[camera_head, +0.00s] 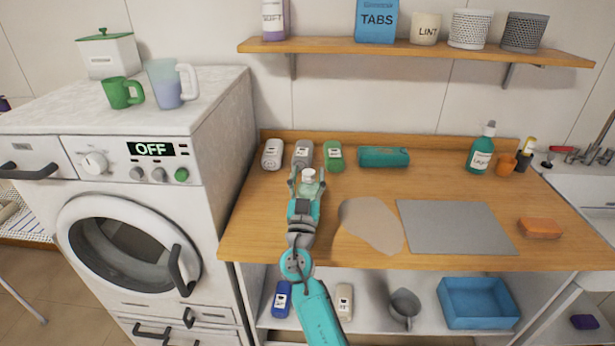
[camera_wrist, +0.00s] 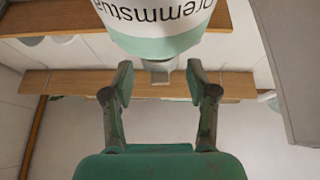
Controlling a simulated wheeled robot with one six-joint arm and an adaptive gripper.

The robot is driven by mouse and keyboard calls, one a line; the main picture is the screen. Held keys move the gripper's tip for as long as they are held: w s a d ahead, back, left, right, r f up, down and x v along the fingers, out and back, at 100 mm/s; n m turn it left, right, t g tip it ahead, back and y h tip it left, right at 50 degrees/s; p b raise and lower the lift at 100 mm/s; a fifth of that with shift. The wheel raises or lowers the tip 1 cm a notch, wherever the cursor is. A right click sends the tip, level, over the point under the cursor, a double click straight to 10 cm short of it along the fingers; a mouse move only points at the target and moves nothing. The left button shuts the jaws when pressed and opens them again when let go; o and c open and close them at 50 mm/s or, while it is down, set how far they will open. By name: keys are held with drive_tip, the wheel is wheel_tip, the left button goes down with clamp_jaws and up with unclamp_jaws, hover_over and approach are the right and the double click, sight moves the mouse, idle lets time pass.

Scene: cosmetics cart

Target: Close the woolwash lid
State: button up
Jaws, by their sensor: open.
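A small pale-green bottle with a white top (camera_head: 308,175) shows at my gripper (camera_head: 307,186) over the left part of the counter. In the wrist view, a container with a white label and green band (camera_wrist: 155,40) fills the top middle, with a pale narrow part (camera_wrist: 160,72) pointing down between the fingers. My gripper (camera_wrist: 158,82) is open, its fingertips on either side of that part with gaps showing. I cannot tell which bottle is the woolwash, or whether its lid is open; the label is only partly readable.
A white bottle (camera_head: 272,154), a grey bottle (camera_head: 303,154) and a green bottle (camera_head: 334,156) are just behind on the wooden counter (camera_head: 270,215). A teal box (camera_head: 384,157) and grey mat (camera_head: 455,228) are right. The washing machine (camera_head: 130,180) stands left; a shelf (camera_head: 410,49) hangs above.

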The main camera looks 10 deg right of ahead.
sight(305, 193)
drive_tip(key=v, duration=0.4)
drive_tip(key=shift+s+a+f, duration=0.1)
drive_tip(key=shift+s+f, duration=0.1)
drive_tip(key=s+a, duration=0.4)
drive_tip(key=s, duration=0.7)
drive_tip(key=shift+s+a, duration=0.2)
drive_tip(key=shift+s, duration=0.15)
drive_tip(key=s+d+f+n+g+y, duration=0.2)
drive_tip(key=s+d+f+n+y, duration=0.15)
drive_tip(key=s+f, duration=0.65)
drive_tip(key=s+d+f+n+g+y, duration=0.2)
drive_tip(key=s+f+g+y, duration=0.15)
drive_tip(key=s+f, duration=0.65)
drive_tip(key=s+f+g+y, duration=0.1)
drive_tip(key=s+f+y, duration=0.15)
drive_tip(key=s, duration=0.95)
drive_tip(key=s+d+r, duration=0.1)
drive_tip(key=s+r, duration=0.2)
drive_tip(key=s, duration=0.4)
drive_tip(key=s+d+r+m+h, duration=0.1)
drive_tip(key=s+r, duration=0.2)
drive_tip(key=s, duration=0.4)
